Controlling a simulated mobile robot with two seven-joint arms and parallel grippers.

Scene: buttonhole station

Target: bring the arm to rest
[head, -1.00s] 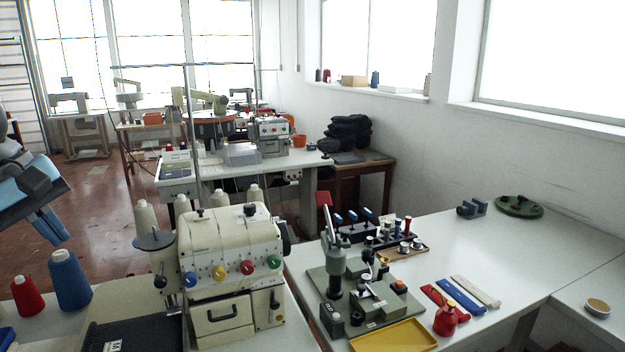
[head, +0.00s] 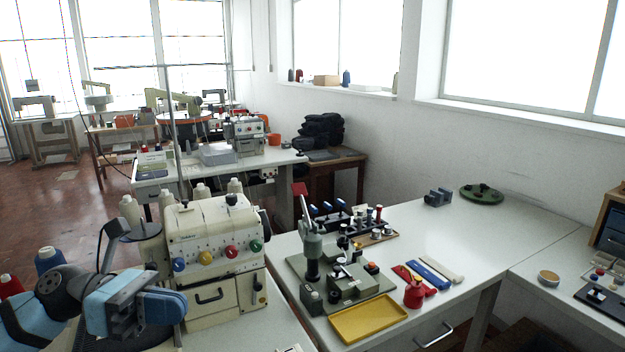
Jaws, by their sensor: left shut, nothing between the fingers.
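My left gripper (head: 172,305) is at the lower left of the head view, at the end of my blue and dark grey arm. It is shut and empty. It shows in front of the lower left part of the cream sewing machine (head: 213,237) and hides some of it. I cannot tell how far apart the two are. My right gripper is not in view.
Blue (head: 48,259) and red (head: 9,286) thread cones stand behind my arm. To the right are a green-grey press (head: 312,250), a yellow tray (head: 368,318), a red bottle (head: 414,294) and coloured strips (head: 428,274). The right table (head: 480,235) has clear room.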

